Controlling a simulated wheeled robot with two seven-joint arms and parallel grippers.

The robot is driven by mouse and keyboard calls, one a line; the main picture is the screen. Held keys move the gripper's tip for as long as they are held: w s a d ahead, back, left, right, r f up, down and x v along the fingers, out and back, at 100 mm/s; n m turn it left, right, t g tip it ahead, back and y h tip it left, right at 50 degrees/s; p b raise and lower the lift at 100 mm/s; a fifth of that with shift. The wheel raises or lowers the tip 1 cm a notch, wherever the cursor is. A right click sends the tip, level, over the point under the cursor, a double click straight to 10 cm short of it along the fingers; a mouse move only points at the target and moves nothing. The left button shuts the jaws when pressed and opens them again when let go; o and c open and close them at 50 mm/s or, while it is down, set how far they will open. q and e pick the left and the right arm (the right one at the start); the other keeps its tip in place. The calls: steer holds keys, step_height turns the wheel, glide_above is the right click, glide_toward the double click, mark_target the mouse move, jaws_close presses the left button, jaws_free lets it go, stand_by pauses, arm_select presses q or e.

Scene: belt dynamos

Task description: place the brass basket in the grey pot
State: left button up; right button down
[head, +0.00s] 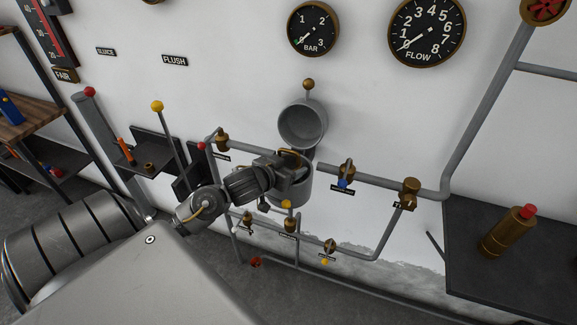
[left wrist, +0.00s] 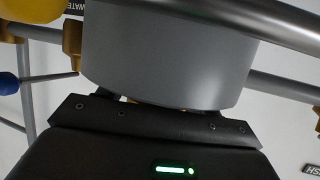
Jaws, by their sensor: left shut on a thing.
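The grey pot (head: 293,192) is fixed at the wall among the pipes, and its round lid (head: 302,125) with a brass knob stands open above it. My left gripper (head: 294,163) is at the pot's mouth, shut on the brass basket (head: 290,153), of which only a curved brass part shows. The gripper hides the rest, and I cannot tell how far the basket is inside the pot. In the left wrist view the pot's wall (left wrist: 165,55) fills the upper middle and hides my fingertips. My right gripper is not in view.
Grey pipes with brass valves (head: 410,190) run on both sides of the pot and below it. Yellow- and red-knobbed levers (head: 157,106) stand at left. A dark bench (head: 515,275) at right carries a brass bottle (head: 508,232) with a red cap.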

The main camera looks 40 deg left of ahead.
arm_select(q)
steer(key=o, duration=0.9)
steer(key=shift+o, duration=0.2)
steer(key=shift+r, duration=0.2)
steer(key=p+v, duration=0.2)
steer(key=v, duration=0.8)
steer(key=shift+s+r+p, duration=0.2)
steer(key=shift+s+p, duration=0.1)
steer(key=shift+p, duration=0.1)
steer(key=shift+s+r+p, duration=0.1)
steer(key=shift+s+p, duration=0.35)
steer(key=shift+s, duration=0.25)
